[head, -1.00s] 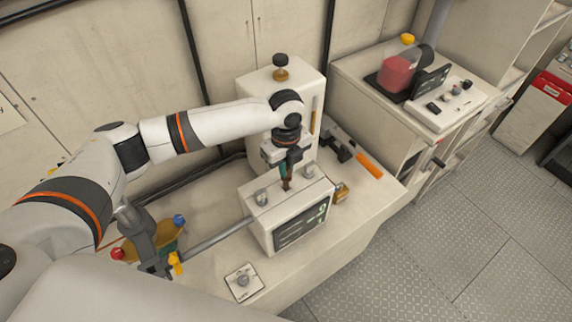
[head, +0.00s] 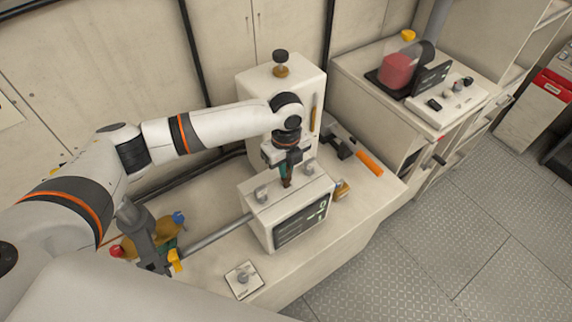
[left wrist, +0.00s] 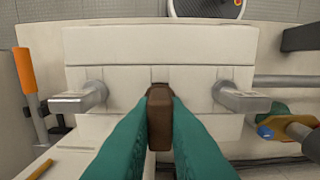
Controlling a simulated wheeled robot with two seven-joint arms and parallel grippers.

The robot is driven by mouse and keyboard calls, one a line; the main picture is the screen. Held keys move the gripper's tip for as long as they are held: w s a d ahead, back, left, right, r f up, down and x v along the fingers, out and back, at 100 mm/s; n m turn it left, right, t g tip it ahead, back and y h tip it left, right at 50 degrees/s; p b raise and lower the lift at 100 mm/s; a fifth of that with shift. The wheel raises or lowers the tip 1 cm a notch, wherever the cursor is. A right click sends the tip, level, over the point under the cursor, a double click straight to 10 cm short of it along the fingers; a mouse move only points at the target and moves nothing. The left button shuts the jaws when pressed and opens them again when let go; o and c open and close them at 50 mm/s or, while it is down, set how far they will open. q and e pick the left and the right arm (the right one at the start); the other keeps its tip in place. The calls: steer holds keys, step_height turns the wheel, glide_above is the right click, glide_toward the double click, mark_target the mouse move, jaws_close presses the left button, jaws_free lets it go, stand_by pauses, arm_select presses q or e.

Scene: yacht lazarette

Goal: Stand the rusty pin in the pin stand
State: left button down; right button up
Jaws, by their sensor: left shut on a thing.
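My left gripper (head: 287,166) is shut on the rusty pin, a short brown piece (left wrist: 159,118) held between the teal fingertips in the left wrist view. In the head view the pin (head: 286,183) points down at the top of a cream box (head: 259,230) with a dark display on its front. The pin is between two grey metal posts (left wrist: 80,97) (left wrist: 238,97) on that box. I cannot tell whether its lower end touches the box or enters it. I cannot tell for sure which thing is the pin stand. My right gripper is out of view.
A grey bar (head: 218,235) runs left from the box to a fitting with red, blue and yellow knobs (head: 116,251). A small plate with a knob (head: 243,280) lies in front. An orange-handled tool (head: 369,162) lies behind right. A tall cream cabinet (head: 262,88) stands behind.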

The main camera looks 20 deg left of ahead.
arm_select(q)
steer(key=shift+f+b, duration=0.5)
steer(key=shift+f, duration=0.8)
stand_by(0.5)
steer(key=c, duration=1.4)
jaws_free()
steer(key=shift+o, duration=0.2)
step_height(320, 180, up, 12)
steer(key=b, duration=0.2)
steer(key=shift+b, duration=0.35)
